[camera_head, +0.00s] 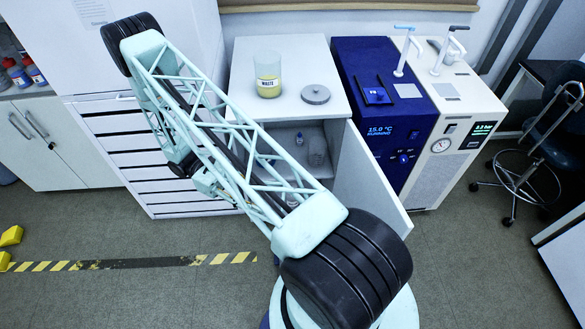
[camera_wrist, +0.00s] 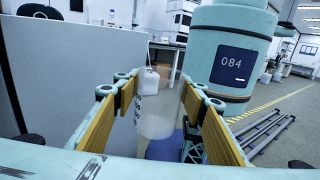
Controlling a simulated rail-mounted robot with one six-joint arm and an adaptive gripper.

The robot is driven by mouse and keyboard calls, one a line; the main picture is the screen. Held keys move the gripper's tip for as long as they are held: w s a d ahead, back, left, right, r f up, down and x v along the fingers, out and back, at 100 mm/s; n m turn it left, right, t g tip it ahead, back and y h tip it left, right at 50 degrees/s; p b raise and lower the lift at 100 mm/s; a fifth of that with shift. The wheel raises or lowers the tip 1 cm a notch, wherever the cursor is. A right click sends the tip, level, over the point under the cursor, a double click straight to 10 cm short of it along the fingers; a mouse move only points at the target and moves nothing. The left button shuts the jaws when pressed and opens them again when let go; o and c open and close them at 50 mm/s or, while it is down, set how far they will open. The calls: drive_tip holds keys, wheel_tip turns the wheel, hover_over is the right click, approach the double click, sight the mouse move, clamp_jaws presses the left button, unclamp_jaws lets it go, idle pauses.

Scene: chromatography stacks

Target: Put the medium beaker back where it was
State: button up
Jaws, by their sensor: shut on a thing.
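In the head view, my arm covers my gripper and the held beaker. A beaker labelled WASTE (camera_head: 268,75) with yellowish liquid stands on the white cabinet top (camera_head: 240,92). Below it, the cabinet compartment is open, and a clear glass vessel (camera_head: 317,158) shows inside.
The cabinet door (camera_head: 362,180) stands open to the right. A grey round lid (camera_head: 316,94) lies on the cabinet top. A small blue-capped bottle (camera_head: 300,139) is inside the compartment. A blue chiller (camera_head: 385,110) and a white pump unit (camera_head: 455,120) stand right. A grey panel (camera_wrist: 75,75) is close left of my gripper.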

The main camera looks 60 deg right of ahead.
drive_tip(key=s+d+f+n+t+h, duration=0.2)
drive_tip(key=d+n+t+h, duration=0.15)
drive_tip(key=d+h, duration=0.4)
drive_tip(key=s+d+f+n+t+h, duration=0.25)
drive_tip(key=d+n+h, duration=0.2)
drive_tip(key=d, duration=0.55)
drive_tip(key=w+d+f+n+t+h, duration=0.2)
drive_tip(key=w+d+f+n+t, duration=0.1)
drive_tip(key=f+t, duration=0.2)
drive_tip(key=w+d+f+n+t+h+b, duration=0.1)
drive_tip(key=w+d+f+n+t, duration=0.2)
drive_tip(key=f, duration=0.5)
drive_tip(key=shift+w+d+n+t+h, duration=0.35)
drive_tip(key=shift+d+n+t, duration=0.35)
drive_tip(key=shift+t, duration=0.3)
drive_tip(key=shift+f, duration=0.1)
drive_tip(key=w+d+f+b, duration=0.1)
drive_tip(key=w+d+b, duration=0.1)
drive_tip(key=w+d, duration=0.7)
drive_tip(key=shift+w+d+f+b, duration=0.2)
drive_tip(key=shift+w+d+b, duration=0.1)
drive_tip(key=shift+d, duration=0.65)
